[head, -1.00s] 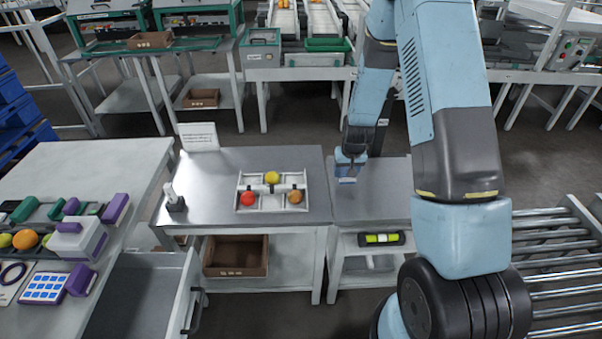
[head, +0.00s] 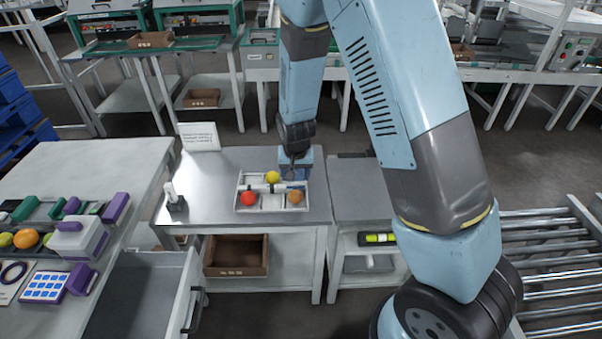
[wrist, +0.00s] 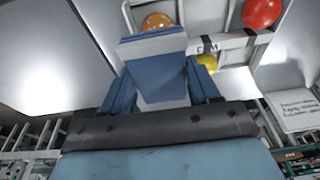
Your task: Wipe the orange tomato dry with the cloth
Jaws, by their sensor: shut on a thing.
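The orange tomato (head: 295,196) sits in the right front part of a white divided tray (head: 272,209) on the metal table. It also shows in the wrist view (wrist: 157,21), partly hidden behind the cloth. My gripper (head: 295,175) is over the tray's right side, just behind the orange tomato. It is shut on a blue and white cloth (wrist: 155,48), held between the two blue fingers. The cloth is close to the tomato; I cannot tell whether they touch. A red tomato (head: 248,198) sits front left in the tray and a yellow one (head: 272,177) at the back.
A white sign (head: 199,137) and a small stand with a white upright part (head: 174,198) are on the table's left. An open drawer (head: 150,290) juts out at the lower left. A level-like yellow-green object (head: 380,239) lies on the right-hand table's shelf.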

